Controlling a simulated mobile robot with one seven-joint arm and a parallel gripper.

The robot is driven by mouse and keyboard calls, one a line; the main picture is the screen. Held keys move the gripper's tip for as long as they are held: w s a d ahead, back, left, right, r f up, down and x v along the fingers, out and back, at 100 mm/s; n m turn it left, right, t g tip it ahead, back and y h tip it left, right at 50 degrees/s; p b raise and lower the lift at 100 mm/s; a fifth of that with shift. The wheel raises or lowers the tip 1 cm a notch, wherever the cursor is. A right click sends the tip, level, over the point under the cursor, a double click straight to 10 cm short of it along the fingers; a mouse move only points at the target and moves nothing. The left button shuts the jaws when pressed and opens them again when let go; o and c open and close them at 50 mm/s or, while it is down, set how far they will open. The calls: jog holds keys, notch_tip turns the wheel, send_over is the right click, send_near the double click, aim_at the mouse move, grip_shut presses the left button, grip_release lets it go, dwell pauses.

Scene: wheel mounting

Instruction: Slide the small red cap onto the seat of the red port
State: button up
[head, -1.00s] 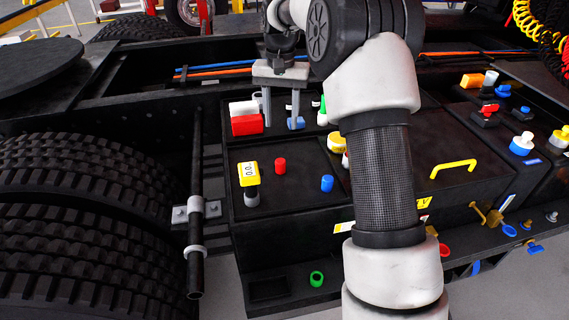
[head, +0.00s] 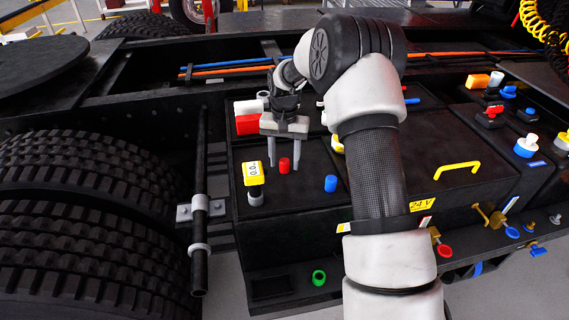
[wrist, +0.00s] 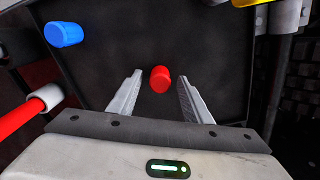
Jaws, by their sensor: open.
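The small red cap (head: 284,166) stands upright on the black panel, between the yellow-topped gauge and a blue cap. In the wrist view the red cap (wrist: 160,79) appears between my two fingertips. My gripper (head: 285,162) is open and points down over it, one finger on each side. The fingers look apart from the cap; I cannot tell the exact height gap. A red fitting (head: 445,250) sits on the front edge at right, and a red tube with a white end (wrist: 28,112) shows at left in the wrist view. I cannot tell which is the red port.
The blue cap (head: 330,183) stands to the right of the red cap, the yellow-topped gauge (head: 253,174) to its left. A red block (head: 248,124) is behind my gripper. My arm hides part of the panel. A yellow handle (head: 457,168) lies further right.

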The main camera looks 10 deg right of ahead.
aim_at(285, 160)
jog(key=shift+f, duration=0.2)
jog(key=c, duration=1.1)
notch_tip(285, 160, up, 10)
jog(key=shift+r+b, duration=0.1)
jog(key=shift+b, duration=0.2)
jog(key=o, duration=0.3)
grip_shut()
